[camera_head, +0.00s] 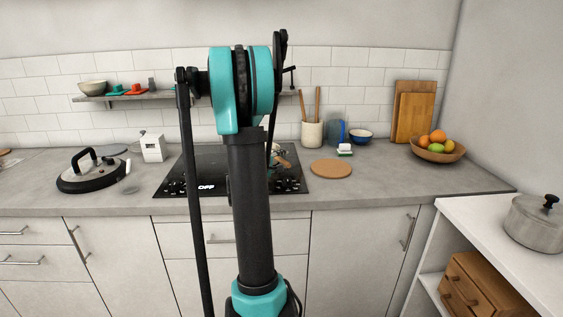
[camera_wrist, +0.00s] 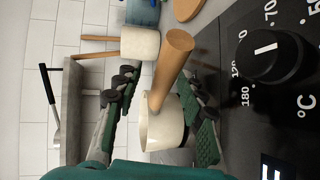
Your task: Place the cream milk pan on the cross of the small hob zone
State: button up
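The cream milk pan (camera_wrist: 160,131) with a wooden handle (camera_wrist: 172,62) shows close up in the wrist view, which is turned sideways. In the head view, its handle (camera_head: 283,163) shows just right of my arm, over the black hob (camera_head: 290,184). My gripper (camera_wrist: 158,112) has its green-padded fingers spread, one on each side of the pan. A gap shows between the left-hand finger and the pan; contact at the right-hand finger is unclear. My arm hides the gripper and most of the pan in the head view. The small zone's cross is not visible.
A lidded pan (camera_head: 92,172) and a white box (camera_head: 153,147) stand left of the hob. A round wooden board (camera_head: 331,169), utensil crock (camera_head: 312,134) and fruit bowl (camera_head: 438,151) are to its right. A shelf (camera_head: 150,96) runs along the wall. A hob knob (camera_wrist: 275,58) is near the gripper.

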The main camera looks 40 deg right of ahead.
jog(key=v, duration=1.2)
